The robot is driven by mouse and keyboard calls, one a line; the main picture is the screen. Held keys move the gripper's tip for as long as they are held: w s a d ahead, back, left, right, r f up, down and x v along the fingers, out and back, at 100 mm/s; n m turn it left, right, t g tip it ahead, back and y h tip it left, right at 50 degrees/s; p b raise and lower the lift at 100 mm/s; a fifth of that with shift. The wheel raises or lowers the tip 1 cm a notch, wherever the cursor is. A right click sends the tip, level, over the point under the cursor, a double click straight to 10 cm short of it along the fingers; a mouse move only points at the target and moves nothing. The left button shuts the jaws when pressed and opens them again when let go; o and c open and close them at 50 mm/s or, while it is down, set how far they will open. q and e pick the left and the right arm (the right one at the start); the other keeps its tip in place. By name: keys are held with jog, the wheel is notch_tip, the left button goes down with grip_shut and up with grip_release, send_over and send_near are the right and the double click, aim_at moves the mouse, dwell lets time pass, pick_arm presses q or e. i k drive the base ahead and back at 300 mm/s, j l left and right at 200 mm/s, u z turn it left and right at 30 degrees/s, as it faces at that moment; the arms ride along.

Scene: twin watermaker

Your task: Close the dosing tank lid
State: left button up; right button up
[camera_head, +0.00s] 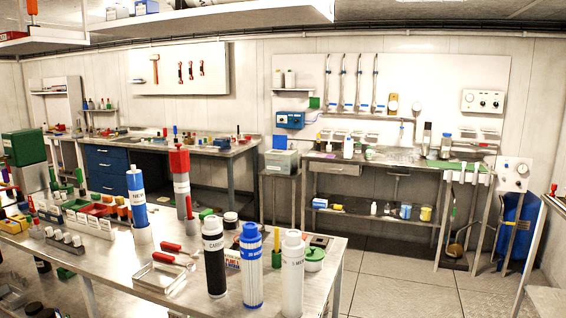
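A pale grey-green box-shaped tank (281,163) stands on a small metal stand between the back bench and the right-hand bench. It looks most like the dosing tank, but I cannot read a label on it. A small blue panel (279,142) shows upright at its top rear; I cannot tell whether it is part of the lid. The tank is too small in the picture to tell how its lid sits. Neither of my grippers is in view.
A metal table (120,262) fills the front left, crowded with tall filter housings, including a black one (214,258) and a blue one (251,265). A right-hand bench (375,160) holds bottles. Open floor (390,270) lies right of the front table.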

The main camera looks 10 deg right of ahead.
aim_at(278, 142)
jog(key=l+z, duration=0.2)
jog(key=l, duration=0.15)
jog(key=i+l+z, duration=0.5)
jog(key=i+l, duration=0.25)
jog(key=l, duration=0.25)
jog(key=i+l+z, duration=0.5)
jog(key=i+l, duration=0.2)
jog(key=i, duration=0.2)
jog(key=i+u, duration=0.1)
jog(key=i, duration=1.1)
jog(key=i+l+u, duration=0.15)
jog(key=i, duration=1)
jog(key=i+j+u, duration=0.1)
jog(key=i+u, duration=0.85)
jog(key=i+l+u, duration=0.2)
jog(key=u, duration=0.3)
jog(key=i+j+u, duration=0.1)
jog(key=i+u, duration=0.4)
jog(key=i+l+u, duration=0.1)
jog(key=i+u, duration=0.35)
jog(key=i+z, duration=0.2)
jog(key=i, duration=0.35)
jog(key=i+j+z, duration=0.2)
jog(key=i, duration=0.3)
jog(key=i+j+z, duration=0.15)
jog(key=i, duration=0.4)
jog(key=i+l, duration=0.15)
